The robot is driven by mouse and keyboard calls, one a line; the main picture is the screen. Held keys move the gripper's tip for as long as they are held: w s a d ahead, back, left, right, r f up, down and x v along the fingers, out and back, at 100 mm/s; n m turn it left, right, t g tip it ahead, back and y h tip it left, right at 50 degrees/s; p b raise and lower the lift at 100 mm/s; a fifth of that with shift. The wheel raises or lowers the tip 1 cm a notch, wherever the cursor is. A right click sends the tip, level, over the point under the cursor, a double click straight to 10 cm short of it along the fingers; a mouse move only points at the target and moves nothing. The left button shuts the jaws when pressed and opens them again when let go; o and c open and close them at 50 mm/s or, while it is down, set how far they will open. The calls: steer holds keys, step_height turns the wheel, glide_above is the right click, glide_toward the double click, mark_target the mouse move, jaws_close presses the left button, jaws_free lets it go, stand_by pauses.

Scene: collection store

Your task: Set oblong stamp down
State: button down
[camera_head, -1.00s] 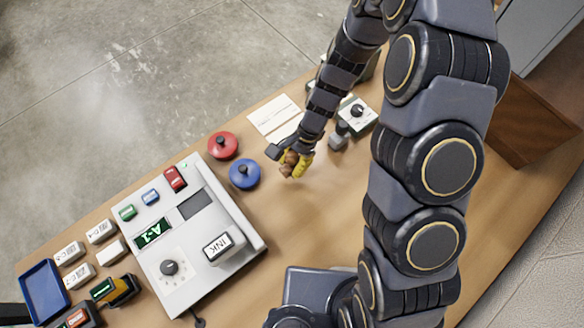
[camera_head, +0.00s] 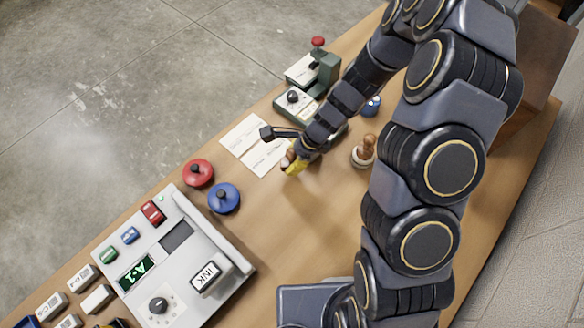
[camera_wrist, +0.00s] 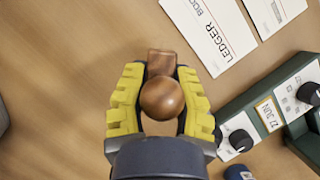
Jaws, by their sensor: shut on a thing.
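The oblong stamp has a round brown wooden knob (camera_wrist: 162,98) and a small rectangular wooden base (camera_wrist: 161,62) in the wrist view. My gripper (camera_wrist: 160,112) is shut on it, with yellow pads on both sides of the knob. In the head view my gripper (camera_head: 294,164) is over the bare tabletop, beside the lower right card. The stamp is mostly hidden by the fingers there. I cannot tell whether its base touches the table.
Paper cards (camera_head: 268,158) lie left of my gripper; one reads LEDGER (camera_wrist: 212,38). A second wooden-handled stamp (camera_head: 364,152) stands to the right. Red (camera_head: 198,173) and blue (camera_head: 224,198) round pads lie lower left. A green date device (camera_wrist: 270,112) stands behind. Bare wood (camera_head: 290,225) lies in front.

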steer(key=shift+f, duration=2.05)
steer(key=c, duration=1)
jaws_free()
steer(key=shift+f, duration=0.1)
